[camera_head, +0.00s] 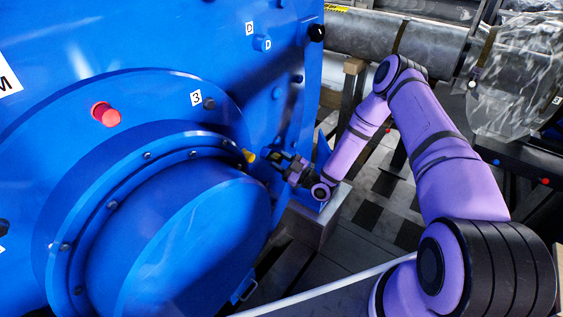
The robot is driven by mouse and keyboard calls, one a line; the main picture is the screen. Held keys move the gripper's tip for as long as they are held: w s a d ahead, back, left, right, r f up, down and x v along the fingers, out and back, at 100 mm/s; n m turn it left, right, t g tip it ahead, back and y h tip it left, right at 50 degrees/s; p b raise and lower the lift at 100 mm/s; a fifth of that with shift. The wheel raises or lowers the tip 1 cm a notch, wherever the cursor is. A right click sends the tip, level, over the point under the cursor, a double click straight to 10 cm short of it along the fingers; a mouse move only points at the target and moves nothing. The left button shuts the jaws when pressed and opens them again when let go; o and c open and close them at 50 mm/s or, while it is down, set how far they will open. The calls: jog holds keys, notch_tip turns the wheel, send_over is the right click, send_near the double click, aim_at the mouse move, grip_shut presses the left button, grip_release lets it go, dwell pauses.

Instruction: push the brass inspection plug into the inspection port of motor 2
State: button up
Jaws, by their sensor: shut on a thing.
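The brass inspection plug (249,156) shows as a small gold piece at the right edge of the big blue motor's (165,85) round end cover. My gripper (262,157) is dark, small in the view and shut on the plug, reaching in from the right. The plug's far end lies against or in front of the blue face; I cannot tell whether it is inside a port. No open inspection port is clearly visible there. The motor's number is not readable as 2; a label "3" (196,98) sits on its flange.
A red plug (106,114) sticks out of the flange. A blue cap (262,43) sits beside labels marked D. A grey pipe (400,40) and a plastic-wrapped part (520,80) stand behind my arm. A metal block (312,218) stands below my gripper.

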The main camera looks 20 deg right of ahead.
jog(key=shift+w+a, duration=0.45)
jog(key=shift+w, duration=0.15)
jog(key=o, duration=1)
jog(key=shift+o, duration=0.2)
jog(key=v, duration=1.1)
jog(key=shift+w, duration=0.1)
jog(key=shift+r, duration=0.1)
